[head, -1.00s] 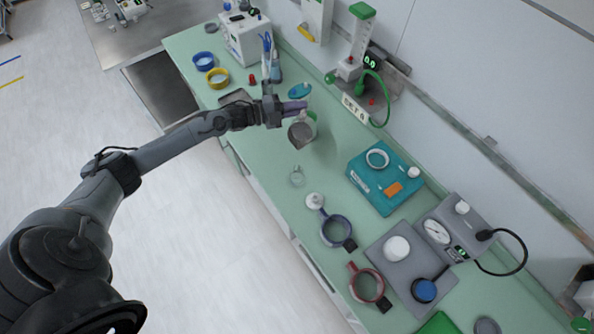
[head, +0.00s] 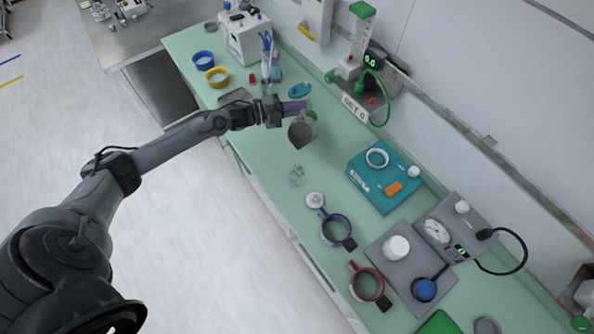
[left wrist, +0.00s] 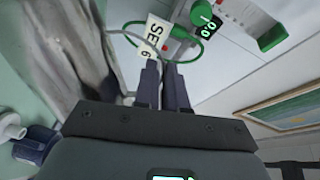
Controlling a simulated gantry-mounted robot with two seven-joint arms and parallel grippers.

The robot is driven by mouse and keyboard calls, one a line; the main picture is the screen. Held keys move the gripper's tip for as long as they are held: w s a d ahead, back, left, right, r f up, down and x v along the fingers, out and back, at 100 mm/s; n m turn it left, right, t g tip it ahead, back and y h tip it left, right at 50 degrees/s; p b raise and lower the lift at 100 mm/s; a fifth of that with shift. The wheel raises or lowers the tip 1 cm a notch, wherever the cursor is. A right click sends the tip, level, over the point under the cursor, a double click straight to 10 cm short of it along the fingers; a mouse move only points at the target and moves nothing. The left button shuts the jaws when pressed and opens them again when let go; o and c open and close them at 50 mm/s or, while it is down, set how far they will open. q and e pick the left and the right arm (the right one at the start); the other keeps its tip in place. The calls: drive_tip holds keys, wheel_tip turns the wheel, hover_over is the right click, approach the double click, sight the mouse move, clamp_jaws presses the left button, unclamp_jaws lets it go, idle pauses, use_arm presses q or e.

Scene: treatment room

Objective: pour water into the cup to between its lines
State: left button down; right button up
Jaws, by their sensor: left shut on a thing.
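My left gripper (head: 292,108) is shut on a clear greyish jug (head: 303,130), held tilted above the bench with its mouth towards the near side. In the left wrist view my left gripper (left wrist: 165,88) shows its two dark fingers, and the jug (left wrist: 72,45) fills the upper left, blurred and see-through. A small clear cup (head: 296,176) stands on the bench, nearer than the jug and apart from it. Its lines and water level are too small to read. I cannot make out a water stream. My right gripper is not in view.
The green bench (head: 262,165) carries a teal device (head: 372,200) to the right of the cup. A flow meter (head: 358,45) with a green hose is on the wall behind.

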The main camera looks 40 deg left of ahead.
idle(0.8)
use_arm(q)
drive_tip(key=shift+w+a+f+n+b, duration=0.1)
drive_tip(key=shift+w+a+n+b, duration=0.3)
drive_tip(key=shift+w+n, duration=0.25)
drive_tip(key=shift+w+a+n+g, duration=0.15)
drive_tip(key=shift+w+n+g, duration=0.1)
drive_tip(key=shift+n+g, duration=0.15)
drive_tip(key=shift+w+a+r+n+g+b, duration=0.35)
drive_tip(key=shift+w+a+n+b, duration=0.15)
drive_tip(key=shift+w+b, duration=0.3)
use_arm(e)
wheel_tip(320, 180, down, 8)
drive_tip(key=b, duration=0.6)
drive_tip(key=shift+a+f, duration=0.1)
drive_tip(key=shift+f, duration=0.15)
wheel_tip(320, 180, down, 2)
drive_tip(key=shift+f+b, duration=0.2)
drive_tip(key=shift+b, duration=1.05)
use_arm(q)
drive_tip(key=w+n+g, duration=0.1)
drive_tip(key=w+a+n, duration=0.1)
drive_tip(key=n, duration=0.1)
drive_tip(key=w+a+n+g, duration=0.1)
drive_tip(key=w, duration=0.1)
drive_tip(key=shift+a+f+g+b, duration=0.1)
drive_tip(key=shift+f+g+b, duration=0.05)
drive_tip(key=shift+g+b, duration=0.2)
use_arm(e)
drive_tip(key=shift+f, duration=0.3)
